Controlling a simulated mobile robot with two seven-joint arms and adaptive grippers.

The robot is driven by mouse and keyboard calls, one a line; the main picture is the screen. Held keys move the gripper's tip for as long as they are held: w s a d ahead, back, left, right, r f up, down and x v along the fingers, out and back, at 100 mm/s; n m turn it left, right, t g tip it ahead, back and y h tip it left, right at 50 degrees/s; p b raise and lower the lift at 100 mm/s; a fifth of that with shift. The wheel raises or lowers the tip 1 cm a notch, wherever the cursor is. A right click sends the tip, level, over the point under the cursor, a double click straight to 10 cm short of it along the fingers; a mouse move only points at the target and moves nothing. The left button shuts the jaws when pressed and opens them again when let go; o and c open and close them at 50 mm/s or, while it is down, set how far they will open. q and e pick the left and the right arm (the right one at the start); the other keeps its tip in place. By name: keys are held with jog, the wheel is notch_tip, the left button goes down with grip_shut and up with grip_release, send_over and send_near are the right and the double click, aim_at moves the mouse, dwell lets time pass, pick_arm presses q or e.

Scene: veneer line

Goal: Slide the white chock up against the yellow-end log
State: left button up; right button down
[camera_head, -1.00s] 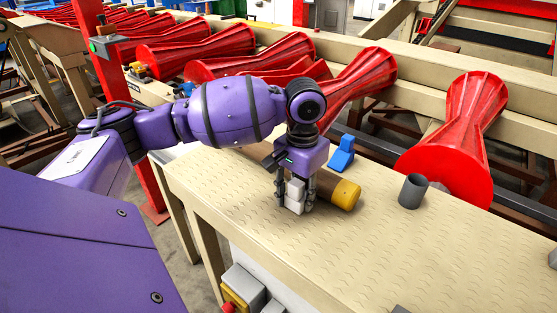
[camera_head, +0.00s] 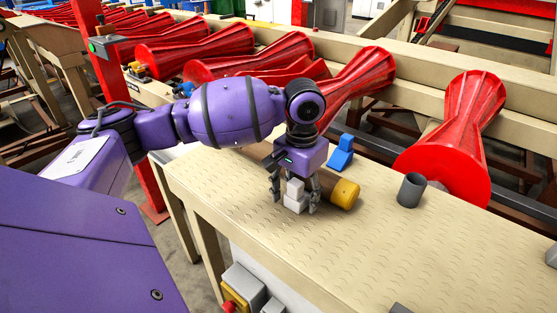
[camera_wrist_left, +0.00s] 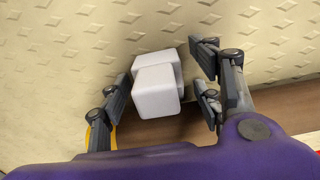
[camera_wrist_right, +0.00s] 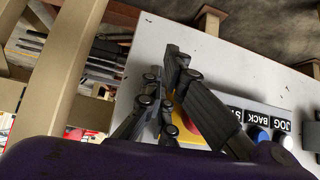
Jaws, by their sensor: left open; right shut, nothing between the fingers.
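The white chock (camera_head: 294,194), a stepped block, stands on the beige tread-plate table (camera_head: 400,250) on the near side of the yellow-end log (camera_head: 345,194). My left gripper (camera_head: 295,204) points down over the chock, open, with a finger on each side. In the left wrist view the chock (camera_wrist_left: 157,84) lies between the spread fingers, with a gap at both sides. The brown log (camera_wrist_left: 160,132) runs right behind it; I cannot tell whether they touch. My right gripper (camera_wrist_right: 160,80) is shut and empty, seen only in the right wrist view.
A blue block (camera_head: 342,153) sits behind the log. A grey cylinder (camera_head: 412,190) stands to the right. Red flared rollers (camera_head: 455,145) line the back. A button panel (camera_wrist_right: 255,122) is near my right gripper. The table's right part is mostly clear.

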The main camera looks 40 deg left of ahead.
aim_at(299, 180)
pick_arm(q)
jog(key=shift+s+r, duration=0.1)
jog(key=shift+r, duration=4.05)
